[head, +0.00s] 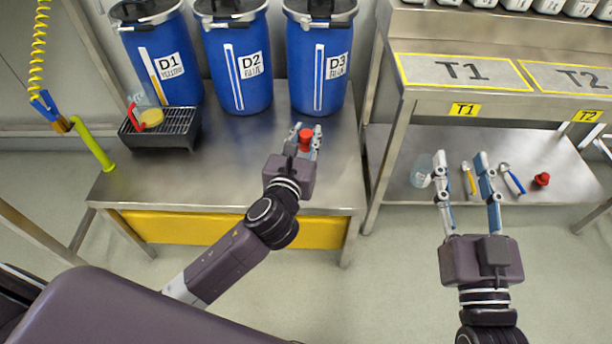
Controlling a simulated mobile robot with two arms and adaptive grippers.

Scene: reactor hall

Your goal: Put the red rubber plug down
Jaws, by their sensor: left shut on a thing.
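My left gripper (305,136) is shut on a small red plug (306,139), whose top shows between the fingers. It is over the right part of the steel bench (240,180), in front of the blue drum D3 (320,75). I cannot tell how high the plug is above the bench. My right gripper (462,160) is open, its fingers spread and nothing seen between them, in front of the right-hand steel table. A second red plug-like piece (541,180) lies on that table's lower shelf (400,180).
Blue drums D1 (175,70) and D2 (238,75) stand at the back of the bench. A clear vessel (421,171), a yellow-handled tool (469,180) and a blue-handled tool (512,178) are on the lower shelf. The bench's middle is clear.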

